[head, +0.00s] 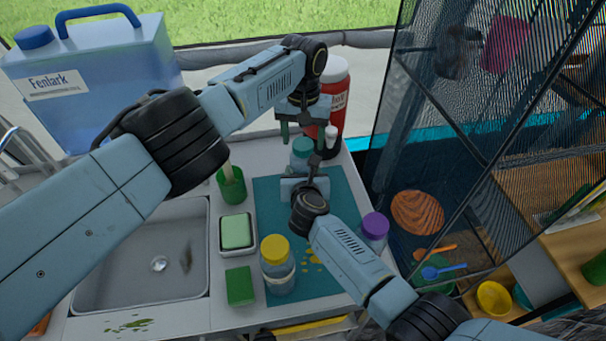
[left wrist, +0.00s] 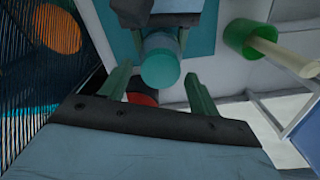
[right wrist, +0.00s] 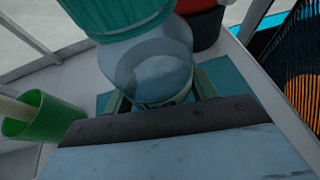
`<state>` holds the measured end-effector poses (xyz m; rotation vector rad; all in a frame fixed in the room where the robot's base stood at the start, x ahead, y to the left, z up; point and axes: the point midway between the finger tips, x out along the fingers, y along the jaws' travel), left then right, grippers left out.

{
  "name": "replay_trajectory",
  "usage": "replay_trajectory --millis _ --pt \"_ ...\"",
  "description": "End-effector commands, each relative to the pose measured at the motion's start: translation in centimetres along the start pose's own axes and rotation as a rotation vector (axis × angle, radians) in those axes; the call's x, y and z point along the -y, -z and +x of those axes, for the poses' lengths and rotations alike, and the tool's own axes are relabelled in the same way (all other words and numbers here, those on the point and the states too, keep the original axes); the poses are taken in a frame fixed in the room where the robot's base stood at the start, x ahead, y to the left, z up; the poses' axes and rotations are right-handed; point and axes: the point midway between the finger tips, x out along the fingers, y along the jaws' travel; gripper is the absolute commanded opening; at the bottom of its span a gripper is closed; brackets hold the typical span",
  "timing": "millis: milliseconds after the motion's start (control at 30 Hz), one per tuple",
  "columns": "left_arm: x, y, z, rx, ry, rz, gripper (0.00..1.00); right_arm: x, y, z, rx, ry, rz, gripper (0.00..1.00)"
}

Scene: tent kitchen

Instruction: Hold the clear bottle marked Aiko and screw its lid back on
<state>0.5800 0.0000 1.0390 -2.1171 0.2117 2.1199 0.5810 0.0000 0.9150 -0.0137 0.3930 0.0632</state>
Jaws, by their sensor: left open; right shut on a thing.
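The clear bottle (right wrist: 155,65) stands in my right gripper (right wrist: 160,95), which is shut on its body; any name on its label is not readable. A ribbed teal lid (right wrist: 118,15) sits at the bottle's top; I cannot tell how tightly. In the head view the lid (head: 302,148) shows just below my left gripper (head: 305,135). In the left wrist view the lid (left wrist: 160,70) lies between the open fingers of my left gripper (left wrist: 160,78), with a gap on each side. My right gripper (head: 304,182) comes from the front in the head view.
A yellow-lidded bottle (head: 277,268) and a purple-lidded bottle (head: 374,232) stand on or beside the teal mat (head: 265,205). A green cup (head: 231,186), a soap dish (head: 238,248) and the sink (head: 145,255) lie left. A red bottle (head: 336,95) stands close behind.

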Motion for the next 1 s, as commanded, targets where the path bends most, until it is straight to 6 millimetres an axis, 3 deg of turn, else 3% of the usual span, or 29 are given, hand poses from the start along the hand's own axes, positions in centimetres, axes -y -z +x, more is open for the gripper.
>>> replay_trajectory --millis 467,833,1000 --pt "0.05 0.0 0.97 -0.002 0.0 -0.001 0.62 0.01 0.08 -0.01 -0.001 0.0 0.0 0.0" --pt "0.06 0.0 0.96 -0.002 0.001 -0.001 0.16 0.01 0.09 -0.01 -0.002 0.0 -0.001 0.0" --pt "0.02 -0.01 0.96 -0.002 0.0 0.062 0.16 0.01 0.09 -0.01 -0.002 0.0 -0.001 0.0"
